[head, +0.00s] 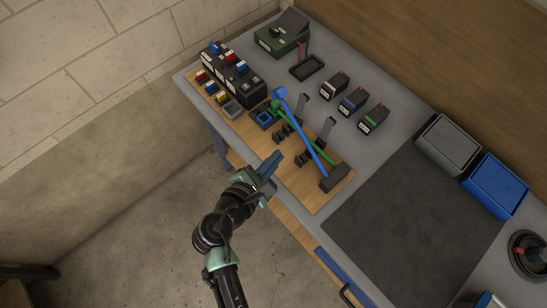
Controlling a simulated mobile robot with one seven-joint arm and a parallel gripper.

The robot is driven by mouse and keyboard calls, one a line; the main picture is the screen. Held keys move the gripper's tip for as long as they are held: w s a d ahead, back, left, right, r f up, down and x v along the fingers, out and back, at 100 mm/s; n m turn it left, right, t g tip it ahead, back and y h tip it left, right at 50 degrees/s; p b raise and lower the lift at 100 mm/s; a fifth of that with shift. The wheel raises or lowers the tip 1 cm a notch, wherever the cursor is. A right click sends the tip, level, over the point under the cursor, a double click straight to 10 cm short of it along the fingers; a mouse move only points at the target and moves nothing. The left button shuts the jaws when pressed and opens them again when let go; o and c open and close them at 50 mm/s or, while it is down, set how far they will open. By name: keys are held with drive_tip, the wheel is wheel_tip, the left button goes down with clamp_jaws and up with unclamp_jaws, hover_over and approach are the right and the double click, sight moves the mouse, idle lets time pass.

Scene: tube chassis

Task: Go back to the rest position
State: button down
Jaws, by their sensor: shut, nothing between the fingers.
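My arm reaches up from the bottom of the head view. My gripper (271,164) is at the near edge of the wooden board (301,189) on the workbench. Its fingers look closed together and hold nothing. The exact height of the gripper above the board is hard to tell. A blue tube (301,127) and a green tube (293,123) lie across the board just beyond the gripper, apart from it as far as I can see.
A black block (337,178) sits at the blue tube's near end. A black case row (234,76) stands at the far left. A dark mat (390,232), a grey bin (447,146) and a blue bin (494,186) lie to the right. The floor (140,235) left of my arm is clear.

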drive_tip(key=shift+w, duration=0.15)
drive_tip(key=w+r+m+t+y+b, duration=0.15)
drive_tip(key=w+r+m, duration=0.25)
drive_tip(key=r, duration=0.5)
drive_tip(key=w+a+r+m+t+b, duration=0.1)
drive_tip(key=w+r+m+t, duration=0.25)
drive_tip(key=r, duration=0.55)
drive_tip(key=w+r+m+t+y+b, duration=0.1)
drive_tip(key=w+r+m, duration=0.3)
drive_tip(key=r, duration=0.5)
drive_tip(key=s+a+r+m+t+y+b, duration=0.1)
drive_tip(key=s+r+m+t, duration=0.15)
drive_tip(key=r, duration=0.65)
drive_tip(key=s+r+m+t+y, duration=0.1)
drive_tip(key=r+m+t, duration=0.2)
drive_tip(key=r, duration=0.6)
drive_tip(key=s+r+m+t+y+b, duration=0.1)
drive_tip(key=s+r+m+t+y, duration=0.2)
drive_tip(key=s+r, duration=0.8)
wheel_tip(320, 180, up, 3)
drive_tip(key=shift+a+f+m+t, duration=0.15)
drive_tip(key=shift+a+m+t, duration=0.35)
drive_tip(key=shift+t, duration=0.65)
drive_tip(key=shift+s+d, duration=0.1)
drive_tip(key=shift+d, duration=0.05)
